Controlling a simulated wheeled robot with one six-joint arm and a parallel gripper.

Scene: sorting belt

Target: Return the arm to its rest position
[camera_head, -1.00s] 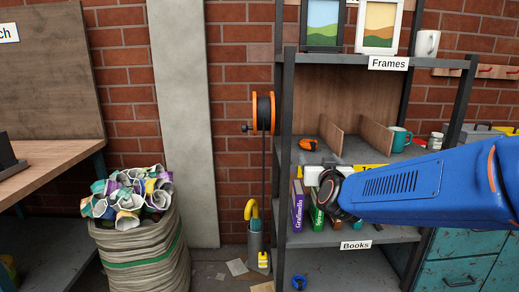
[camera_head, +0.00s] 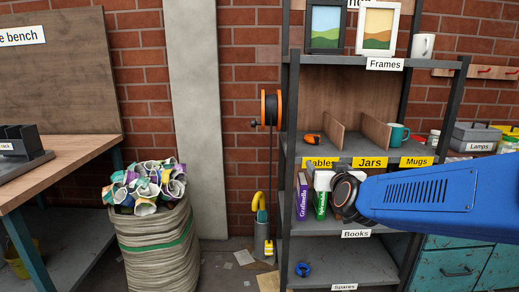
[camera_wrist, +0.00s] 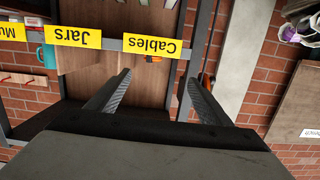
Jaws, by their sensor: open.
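My arm's blue link (camera_head: 425,193) reaches in from the right in the head view. It ends at a dark round joint with an orange ring, in front of the book shelf. My gripper (camera_wrist: 160,76) shows in the wrist view, its two fingers wide apart with nothing between them. Beyond the fingers are the shelf unit's wooden inside and its yellow labels, seen upside down. The gripper itself cannot be made out in the head view.
The shelf unit (camera_head: 287,165) stands close to the arm, with books (camera_head: 303,197), a teal mug (camera_head: 398,134) and picture frames (camera_head: 378,28). A full sack (camera_head: 160,250) and a wooden bench (camera_head: 60,165) are at left. A teal cabinet (camera_head: 455,268) stands at right.

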